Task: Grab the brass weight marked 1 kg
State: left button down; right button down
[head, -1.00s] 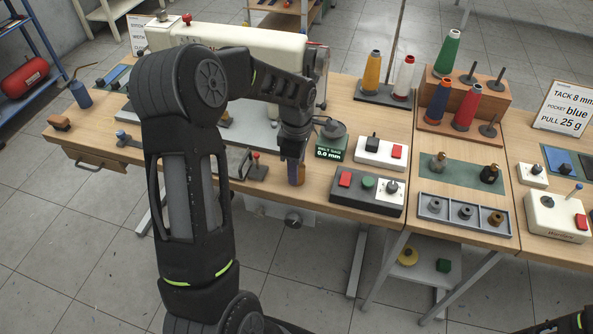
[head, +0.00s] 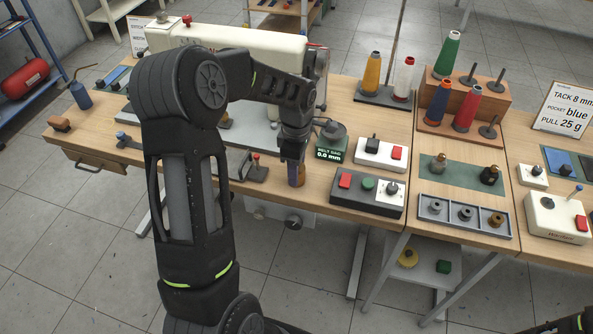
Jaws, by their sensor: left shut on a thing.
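My left gripper (head: 294,173) points down at the front edge of the bench, left of the grey button box. It is shut on a small brass-brown piece, which I take to be the brass weight (head: 302,177). The finger hides most of this piece, and no mark can be read on it. I cannot tell whether it rests on the bench or hangs just above it. My right gripper is out of view; only a dark bit of my arm shows at the bottom right.
The grey button box (head: 367,193) stands close to the right of the gripper. A sensor display (head: 330,152) stands behind it, and a black metal fixture (head: 252,170) lies to its left. A sewing machine (head: 232,42) is behind my arm. Further right is a grey tray (head: 450,222).

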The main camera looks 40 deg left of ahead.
pick_arm(q)
jog(key=shift+r, duration=0.1)
notch_tip(320, 180, up, 10)
jog(key=shift+f+b, duration=0.1)
jog(key=shift+b, duration=0.4)
dwell(0.5)
